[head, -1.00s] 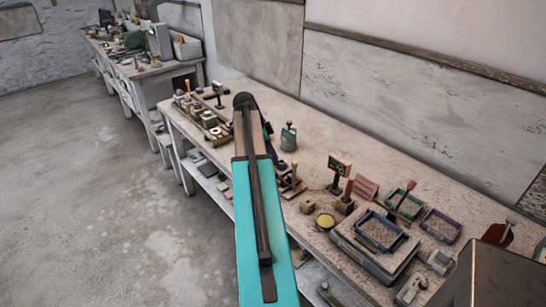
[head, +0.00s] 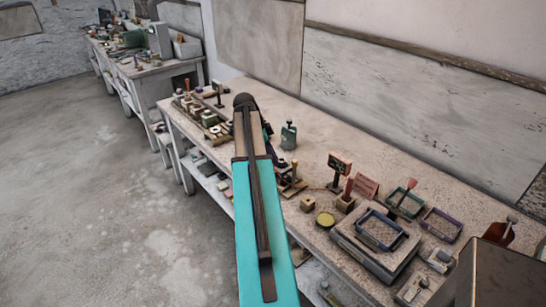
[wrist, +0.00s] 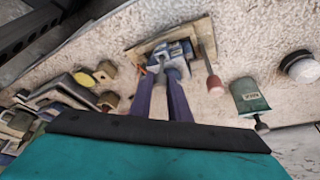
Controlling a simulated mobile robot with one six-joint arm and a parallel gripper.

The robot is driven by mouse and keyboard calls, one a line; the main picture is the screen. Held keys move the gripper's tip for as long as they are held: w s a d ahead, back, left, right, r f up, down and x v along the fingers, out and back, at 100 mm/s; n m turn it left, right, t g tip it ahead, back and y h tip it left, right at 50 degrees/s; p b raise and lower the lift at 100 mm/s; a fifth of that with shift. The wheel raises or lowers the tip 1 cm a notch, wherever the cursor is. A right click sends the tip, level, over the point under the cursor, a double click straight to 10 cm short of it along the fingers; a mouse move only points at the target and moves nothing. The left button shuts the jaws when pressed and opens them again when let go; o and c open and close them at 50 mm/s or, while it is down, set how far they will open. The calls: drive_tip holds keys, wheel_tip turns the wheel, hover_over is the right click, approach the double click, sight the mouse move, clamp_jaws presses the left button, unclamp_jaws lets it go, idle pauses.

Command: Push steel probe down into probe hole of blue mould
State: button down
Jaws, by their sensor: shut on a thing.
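In the wrist view the blue mould (wrist: 178,50) sits on a wooden board on the bench. My gripper (wrist: 164,72) reaches over the near side of the mould, its two purple fingers close together. It is shut on the steel probe (wrist: 153,68), of which only a small pale grey part shows at the fingertips. I cannot tell how deep the probe sits, and the probe hole is hidden. In the head view my arm covers the gripper and most of the mould; part of the wooden board (head: 293,187) shows beside it.
A red-handled tool (wrist: 214,85) stands right of the fingers, close to the board. A green canister (wrist: 250,97) is farther right. A wooden block (head: 308,203) and a yellow disc (head: 325,219) lie nearby. Trays (head: 441,226) and a sign (head: 340,163) fill the bench's right part.

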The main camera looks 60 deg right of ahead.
drive_tip(key=shift+f+b, duration=0.45)
drive_tip(key=shift+f, duration=0.35)
drive_tip(key=c, duration=1.6)
unclamp_jaws()
drive_tip(key=shift+r, duration=0.15)
drive_tip(key=shift+r+p, duration=0.95)
drive_tip(key=shift+r, duration=1)
